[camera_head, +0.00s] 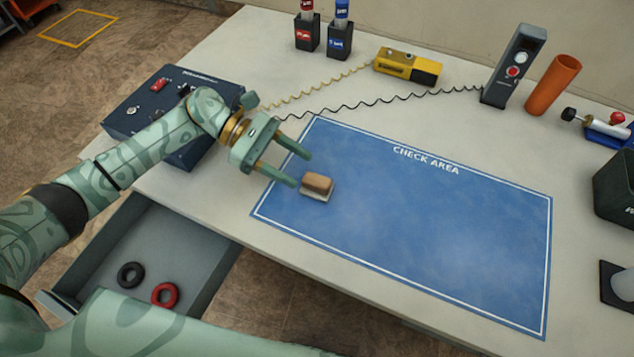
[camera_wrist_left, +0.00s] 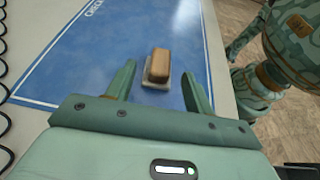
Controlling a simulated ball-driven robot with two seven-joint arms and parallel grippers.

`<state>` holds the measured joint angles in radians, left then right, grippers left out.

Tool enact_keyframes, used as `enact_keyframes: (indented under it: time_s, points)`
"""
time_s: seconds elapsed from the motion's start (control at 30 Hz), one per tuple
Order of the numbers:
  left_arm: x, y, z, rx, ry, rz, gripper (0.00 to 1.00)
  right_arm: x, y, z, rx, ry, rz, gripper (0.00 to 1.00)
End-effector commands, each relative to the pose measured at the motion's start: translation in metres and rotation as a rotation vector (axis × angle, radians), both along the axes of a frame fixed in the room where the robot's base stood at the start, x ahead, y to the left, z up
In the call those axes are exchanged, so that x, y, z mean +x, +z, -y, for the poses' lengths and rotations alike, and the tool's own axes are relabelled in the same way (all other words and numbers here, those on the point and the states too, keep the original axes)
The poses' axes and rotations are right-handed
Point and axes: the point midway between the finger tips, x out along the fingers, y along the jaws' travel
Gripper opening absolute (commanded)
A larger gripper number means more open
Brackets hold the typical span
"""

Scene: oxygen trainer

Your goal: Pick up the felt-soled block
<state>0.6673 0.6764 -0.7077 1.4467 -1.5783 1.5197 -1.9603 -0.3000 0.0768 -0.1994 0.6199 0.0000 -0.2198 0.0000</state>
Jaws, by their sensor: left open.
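The felt-soled block (camera_head: 317,185) has a brown top and a pale sole. It lies on the left part of the blue check area mat (camera_head: 430,240). My left gripper (camera_head: 303,171) is open, its two fingers pointing toward the block. In the left wrist view the block (camera_wrist_left: 158,68) shows ahead between the two fingertips (camera_wrist_left: 160,75), seemingly just beyond them. I cannot tell whether either finger touches it. My right gripper is not in view.
A dark blue control box (camera_head: 150,112) stands at the left edge of the table. An open drawer (camera_head: 200,262) below holds a black ring (camera_head: 131,275) and a red ring (camera_head: 165,294). A yellow device (camera_head: 407,66) and an orange cylinder (camera_head: 553,85) stand at the back. The mat's right side is clear.

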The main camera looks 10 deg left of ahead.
Motion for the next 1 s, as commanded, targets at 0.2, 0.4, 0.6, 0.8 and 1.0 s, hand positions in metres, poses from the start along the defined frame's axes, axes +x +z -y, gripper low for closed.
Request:
enact_keyframes:
  time_s: [0.2, 0.4, 0.6, 0.8, 1.0]
  points:
    - [-0.004, -0.012, 0.028, -0.001, 0.0, 0.0, 0.53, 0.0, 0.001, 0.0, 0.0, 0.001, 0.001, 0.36]
    - [-0.009, -0.018, 0.05, -0.004, -0.001, -0.002, 0.53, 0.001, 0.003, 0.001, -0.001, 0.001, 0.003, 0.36]
    - [-0.013, -0.029, 0.076, -0.002, 0.002, -0.002, 0.53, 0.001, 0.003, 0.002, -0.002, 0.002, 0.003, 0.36]
    - [-0.014, -0.031, 0.079, 0.001, 0.003, -0.001, 0.53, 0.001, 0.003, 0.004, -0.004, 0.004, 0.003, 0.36]
    - [-0.014, -0.031, 0.078, 0.001, 0.002, 0.0, 0.17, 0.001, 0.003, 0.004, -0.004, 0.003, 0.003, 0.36]
